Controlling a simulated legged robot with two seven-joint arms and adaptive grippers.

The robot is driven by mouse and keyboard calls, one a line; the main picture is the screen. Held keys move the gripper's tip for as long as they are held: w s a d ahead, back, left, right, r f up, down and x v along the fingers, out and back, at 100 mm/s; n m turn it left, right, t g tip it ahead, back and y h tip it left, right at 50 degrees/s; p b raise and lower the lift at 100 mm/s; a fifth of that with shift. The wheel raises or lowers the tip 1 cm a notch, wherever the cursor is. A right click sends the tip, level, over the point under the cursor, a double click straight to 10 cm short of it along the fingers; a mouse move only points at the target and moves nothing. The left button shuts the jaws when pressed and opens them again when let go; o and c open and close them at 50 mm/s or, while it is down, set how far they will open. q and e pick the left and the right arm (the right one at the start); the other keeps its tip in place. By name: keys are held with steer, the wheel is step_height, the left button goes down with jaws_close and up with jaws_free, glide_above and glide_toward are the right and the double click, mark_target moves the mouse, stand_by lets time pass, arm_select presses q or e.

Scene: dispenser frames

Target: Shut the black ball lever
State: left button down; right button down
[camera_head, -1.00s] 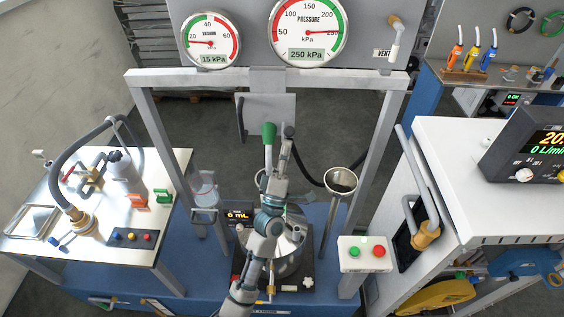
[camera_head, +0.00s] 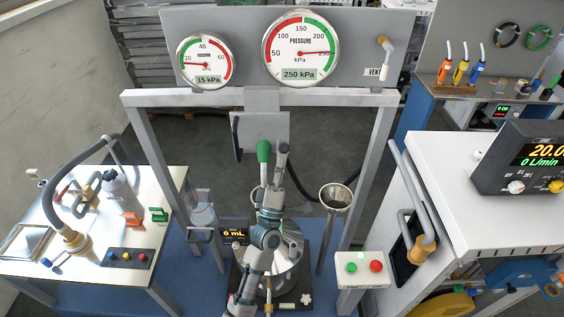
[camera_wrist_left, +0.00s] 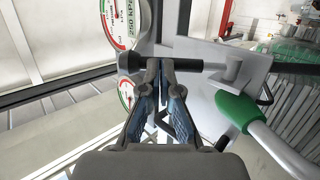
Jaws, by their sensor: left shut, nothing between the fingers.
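The black ball lever shows in the left wrist view as a dark knob (camera_wrist_left: 128,62) on a dark rod running across to a pale mount on a grey plate (camera_wrist_left: 208,92). My left gripper (camera_wrist_left: 160,66) is shut and empty, with its fingertips at the rod beside the knob. I cannot tell whether they touch it. In the head view my left gripper (camera_head: 282,150) reaches up at the middle of the frame, just right of a green handle (camera_head: 263,151), and largely hides the lever. The green handle (camera_wrist_left: 237,106) also shows in the wrist view. My right gripper is not in view.
Two pressure gauges (camera_head: 301,48) hang on the panel above. A funnel (camera_head: 335,196) stands right of my arm, and a metal vessel (camera_head: 290,262) sits below it. A button box (camera_head: 361,268) is at the lower right. A bench with a hose (camera_head: 50,205) stands left.

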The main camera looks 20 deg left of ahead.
mark_target(281, 149)
arm_select(q)
steer(key=shift+r, duration=0.15)
steer(key=w+r+p, duration=0.1)
steer(key=r+p, duration=0.1)
steer(key=shift+w+a+r, duration=0.3)
steer(key=shift+w, duration=0.1)
steer(key=shift+w+a+r, duration=0.2)
steer(key=shift+w+r, duration=0.2)
steer(key=shift+w, duration=0.3)
steer(key=shift+w+a+r, duration=0.2)
steer(key=shift+w+r, duration=0.2)
steer(key=shift+w, duration=0.25)
steer(key=shift+f, duration=0.1)
